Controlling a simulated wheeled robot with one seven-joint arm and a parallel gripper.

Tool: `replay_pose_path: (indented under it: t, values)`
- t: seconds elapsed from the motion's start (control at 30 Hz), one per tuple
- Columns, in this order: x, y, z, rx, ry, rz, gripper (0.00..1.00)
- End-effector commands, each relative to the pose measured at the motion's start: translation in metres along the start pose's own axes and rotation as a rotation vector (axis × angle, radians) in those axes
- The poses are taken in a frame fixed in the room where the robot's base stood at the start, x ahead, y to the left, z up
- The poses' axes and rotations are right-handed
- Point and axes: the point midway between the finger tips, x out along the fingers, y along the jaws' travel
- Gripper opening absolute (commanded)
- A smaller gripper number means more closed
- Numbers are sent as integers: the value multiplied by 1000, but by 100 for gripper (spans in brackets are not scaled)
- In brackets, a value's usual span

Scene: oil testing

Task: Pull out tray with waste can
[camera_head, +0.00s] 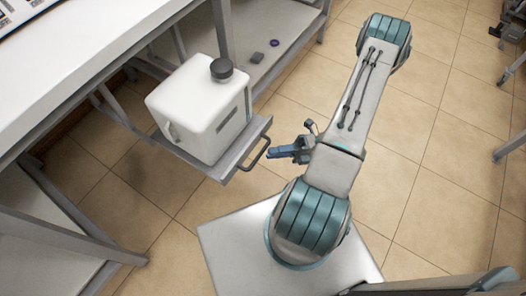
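The waste can (202,108) is a white, box-shaped container with a dark round cap. It stands upright on a grey metal tray (241,155). The tray juts out from under the white bench, with a bar handle (259,160) on its front edge. My gripper (272,154) is at the right of the handle, with its blue fingertips pointing left and very close to the bar. I cannot tell whether the fingers touch or enclose the handle, or how far apart they are. The tray's rear part is hidden by the can and bench.
The white bench (85,65) runs along the left, with shelves and legs below. A small dark object (257,57) and a purple ring (275,43) lie on a lower shelf. Tiled floor (165,205) in front of the tray is clear up to my base.

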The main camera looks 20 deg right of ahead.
Motion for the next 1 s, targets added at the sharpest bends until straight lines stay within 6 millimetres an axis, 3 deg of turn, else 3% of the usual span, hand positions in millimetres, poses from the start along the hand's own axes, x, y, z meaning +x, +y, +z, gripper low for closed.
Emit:
replay_pose_path:
  t: [0.2, 0.4, 1.0]
  values:
    - [-50, 0, 0, -1, -2, -2, 20]
    - [-78, 0, 0, 0, -1, 0, 20]
    - [-86, 0, 0, 0, -1, 1, 20]
